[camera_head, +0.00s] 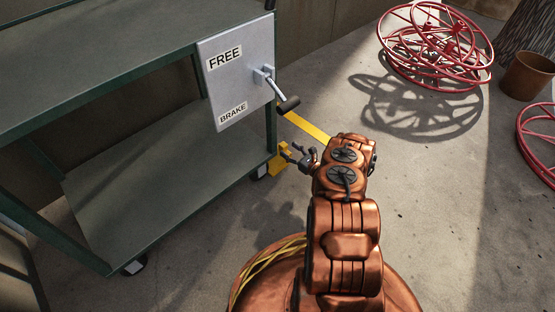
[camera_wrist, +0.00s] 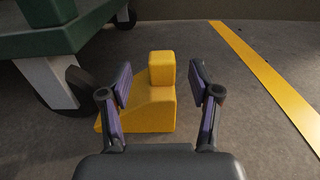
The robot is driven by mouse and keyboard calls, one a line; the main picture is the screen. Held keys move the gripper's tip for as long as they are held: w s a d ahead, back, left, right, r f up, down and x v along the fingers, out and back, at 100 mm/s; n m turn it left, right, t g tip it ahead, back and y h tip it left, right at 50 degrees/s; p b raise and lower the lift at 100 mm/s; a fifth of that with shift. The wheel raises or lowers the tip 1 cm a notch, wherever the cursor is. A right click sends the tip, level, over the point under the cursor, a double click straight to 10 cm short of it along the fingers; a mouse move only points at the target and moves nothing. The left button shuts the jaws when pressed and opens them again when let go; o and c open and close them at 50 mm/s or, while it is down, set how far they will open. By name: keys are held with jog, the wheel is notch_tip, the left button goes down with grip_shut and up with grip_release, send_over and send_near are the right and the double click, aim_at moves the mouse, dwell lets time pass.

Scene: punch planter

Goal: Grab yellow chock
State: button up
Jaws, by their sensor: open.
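The yellow chock (camera_wrist: 148,108) sits on the floor in the wrist view, a wedge with an upright block at its back. It lies beside the cart's wheel (camera_wrist: 72,92); I cannot tell whether they touch. My gripper (camera_wrist: 162,78) is open, with one finger on each side of the chock's upright block and gaps visible. In the head view the chock (camera_head: 277,163) shows at the foot of the green cart's corner, with my gripper (camera_head: 293,153) just right of it, partly overlapping it.
The green cart (camera_head: 140,180) stands at left, with a FREE/BRAKE panel (camera_head: 238,85) and a lever (camera_head: 283,92) jutting out above my gripper. A yellow stripe (camera_head: 308,127) is painted on the floor. Red wheels (camera_head: 435,45) and a pot (camera_head: 527,75) stand at back right. Floor at right is mostly clear.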

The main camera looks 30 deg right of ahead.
aim_at(286, 147)
jog(key=b+x, duration=0.2)
jog(key=x, duration=0.2)
jog(key=shift+w+b, duration=0.3)
jog(key=shift+b, duration=0.05)
jog(key=shift+r, duration=0.1)
grip_shut()
dwell(0.4)
